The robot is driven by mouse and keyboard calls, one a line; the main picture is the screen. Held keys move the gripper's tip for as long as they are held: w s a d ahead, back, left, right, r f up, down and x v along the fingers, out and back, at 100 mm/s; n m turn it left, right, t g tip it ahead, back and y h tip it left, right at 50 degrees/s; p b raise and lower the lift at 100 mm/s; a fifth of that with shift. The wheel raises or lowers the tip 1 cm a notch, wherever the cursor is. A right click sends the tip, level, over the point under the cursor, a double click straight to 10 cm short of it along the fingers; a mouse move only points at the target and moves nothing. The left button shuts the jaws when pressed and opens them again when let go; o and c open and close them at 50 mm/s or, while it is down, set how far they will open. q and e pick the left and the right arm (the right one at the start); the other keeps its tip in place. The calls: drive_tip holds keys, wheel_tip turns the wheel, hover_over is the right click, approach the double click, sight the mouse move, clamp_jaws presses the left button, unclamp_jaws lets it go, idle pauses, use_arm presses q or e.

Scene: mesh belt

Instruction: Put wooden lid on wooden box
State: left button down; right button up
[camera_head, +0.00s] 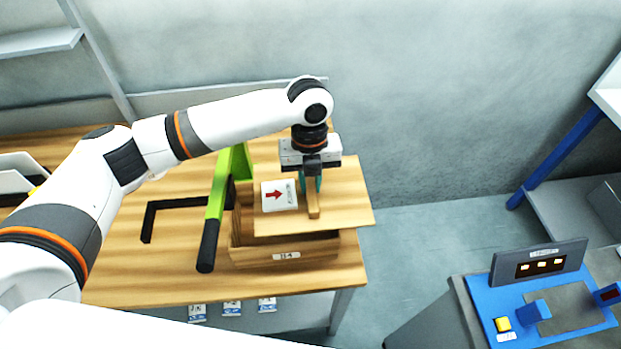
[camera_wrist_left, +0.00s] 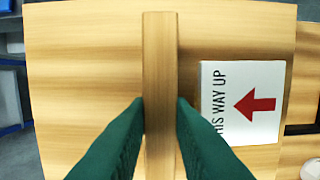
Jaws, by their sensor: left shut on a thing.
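The wooden lid (camera_head: 345,212) is a flat light board with a bar handle (camera_head: 313,206) and a white label (camera_head: 279,196) with a red arrow. My left gripper (camera_head: 311,186) is shut on the bar handle, pointing down. The wooden box (camera_head: 285,254) is on the table, partly hidden under the lid. The lid is over the box but shifted right, overhanging its right side; the box's left part is uncovered. I cannot tell whether lid and box touch. In the left wrist view the teal fingers (camera_wrist_left: 160,118) flank the bar, and the label reads "THIS WAY UP". My right gripper is not in view.
The wooden table (camera_head: 150,275) carries a green tool with a black grip (camera_head: 212,215) close to the box's left side and a black L-shaped bracket (camera_head: 165,206). A blue-topped station (camera_head: 550,310) stands apart at the lower right. Floor lies between them.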

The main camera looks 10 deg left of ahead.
sight(279, 192)
use_arm(q)
wheel_tip(279, 192, down, 2)
drive_tip(key=shift+f+b, duration=0.25)
drive_tip(key=shift+b, duration=0.75)
drive_tip(key=shift+a+f, duration=0.1)
drive_tip(key=shift+s+a, duration=0.15)
drive_tip(key=shift+a, duration=0.35)
drive_tip(key=shift+s+a, duration=0.15)
drive_tip(key=shift+a, duration=0.35)
drive_tip(key=shift+s+a+b, duration=0.2)
drive_tip(key=shift+a+b, duration=0.1)
drive_tip(key=shift+a, duration=0.4)
drive_tip(key=shift+s+a+b, duration=0.25)
drive_tip(key=shift+a, duration=0.45)
drive_tip(key=shift+s+a+b, duration=0.2)
drive_tip(key=shift+a+b, duration=0.1)
drive_tip(key=shift+a, duration=0.4)
drive_tip(key=shift+d+f, duration=0.1)
drive_tip(key=shift+f, duration=0.4)
drive_tip(key=shift+f, duration=0.55)
drive_tip(key=c, duration=1.2)
unclamp_jaws()
drive_tip(key=shift+r, duration=0.1)
